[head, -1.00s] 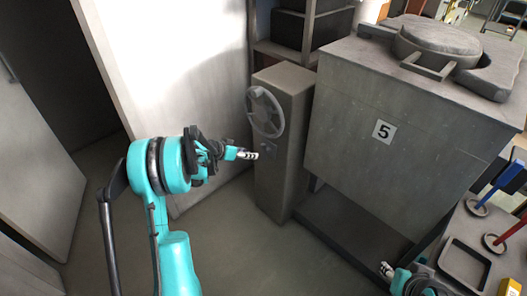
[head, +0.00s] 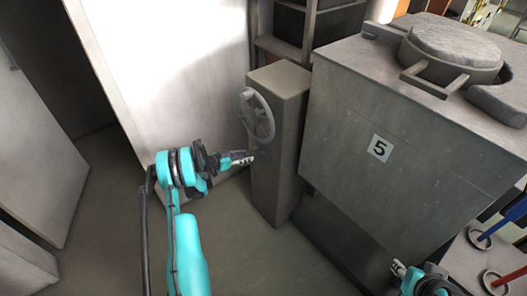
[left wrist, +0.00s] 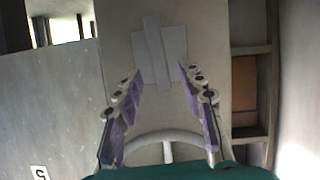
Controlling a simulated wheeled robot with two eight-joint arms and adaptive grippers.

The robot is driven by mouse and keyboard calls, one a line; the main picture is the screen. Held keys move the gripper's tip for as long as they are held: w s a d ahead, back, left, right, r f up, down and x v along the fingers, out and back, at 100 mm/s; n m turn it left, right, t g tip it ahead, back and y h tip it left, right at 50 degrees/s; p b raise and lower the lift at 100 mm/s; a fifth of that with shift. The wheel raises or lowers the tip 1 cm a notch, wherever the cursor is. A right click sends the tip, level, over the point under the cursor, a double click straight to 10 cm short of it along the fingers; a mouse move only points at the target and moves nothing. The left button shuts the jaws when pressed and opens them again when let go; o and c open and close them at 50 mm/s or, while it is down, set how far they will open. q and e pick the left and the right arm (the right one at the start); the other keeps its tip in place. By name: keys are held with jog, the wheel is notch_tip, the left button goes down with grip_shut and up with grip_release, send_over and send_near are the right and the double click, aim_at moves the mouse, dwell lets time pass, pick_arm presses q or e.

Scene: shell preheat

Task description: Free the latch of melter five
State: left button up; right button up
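Melter five (head: 400,140) is the large grey box with a "5" plate. A grey pillar (head: 290,150) with a handwheel (head: 257,116) stands at its left. In the left wrist view, a pale plate with an upright bar, seemingly the latch (left wrist: 153,50), is on the pillar face beyond the fingertips. The handwheel (left wrist: 167,140) shows low between the fingers there. My left gripper (head: 250,157) is at the pillar face below the wheel; the wrist view shows it open and empty (left wrist: 160,76). My right gripper (head: 398,268) is at the lower right; its fingers are too small to judge.
A round lid (head: 450,52) sits on the melter. A white panel (head: 160,80) stands behind my left arm, and a dark shelf (head: 285,45) behind the pillar. A bench (head: 470,262) with blue and red handled tools is at the right. The floor before the pillar is clear.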

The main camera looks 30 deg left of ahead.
aim_at(255, 155)
pick_arm(q)
jog(key=b+x, duration=0.2)
jog(key=x, duration=0.4)
jog(key=shift+d+f, duration=0.1)
jog(key=shift+f, duration=0.15)
jog(key=shift+w+d+f, duration=0.1)
jog(key=shift+w+d, duration=0.05)
jog(key=shift+w, duration=0.4)
grip_shut()
